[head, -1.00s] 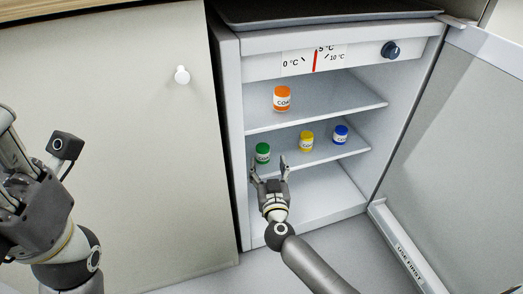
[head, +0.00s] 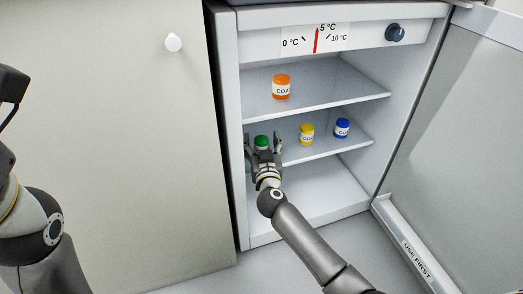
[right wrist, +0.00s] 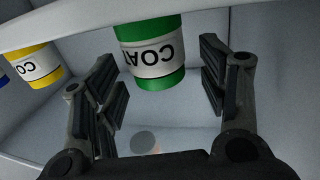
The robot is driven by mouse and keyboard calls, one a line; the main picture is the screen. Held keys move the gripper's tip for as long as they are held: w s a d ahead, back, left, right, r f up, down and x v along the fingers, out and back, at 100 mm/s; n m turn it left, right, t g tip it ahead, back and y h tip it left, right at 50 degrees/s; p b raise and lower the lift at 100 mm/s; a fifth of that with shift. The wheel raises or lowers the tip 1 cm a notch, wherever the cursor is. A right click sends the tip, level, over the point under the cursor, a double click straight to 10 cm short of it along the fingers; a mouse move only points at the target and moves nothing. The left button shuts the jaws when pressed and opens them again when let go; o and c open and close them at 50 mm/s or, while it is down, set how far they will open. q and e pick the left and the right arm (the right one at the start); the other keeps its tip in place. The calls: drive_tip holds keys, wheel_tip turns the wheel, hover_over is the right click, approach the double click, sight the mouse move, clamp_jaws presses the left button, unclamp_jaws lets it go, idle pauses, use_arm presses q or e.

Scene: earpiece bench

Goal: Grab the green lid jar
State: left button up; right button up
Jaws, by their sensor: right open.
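The green lid jar (head: 261,142) stands upright on the middle fridge shelf, at its left end. My right gripper (head: 263,143) is open, with one finger on each side of the jar in the head view. In the right wrist view the green lid jar (right wrist: 150,55) appears upside down between the two open fingers, with gaps on both sides. The gripper's palm hides the jar's lower part in the head view. My left arm shows at the left edge, but its fingers are out of frame.
A yellow lid jar (head: 307,134) and a blue lid jar (head: 342,128) stand to the right on the same shelf. An orange lid jar (head: 281,87) stands on the shelf above (head: 335,95). The fridge door (head: 455,150) is open at right. The fridge's bottom is clear.

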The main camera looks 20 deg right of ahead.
drive_tip(key=c, duration=1.2)
drive_tip(key=shift+r, duration=0.1)
drive_tip(key=shift+r+p, duration=0.2)
drive_tip(key=shift+p, duration=0.25)
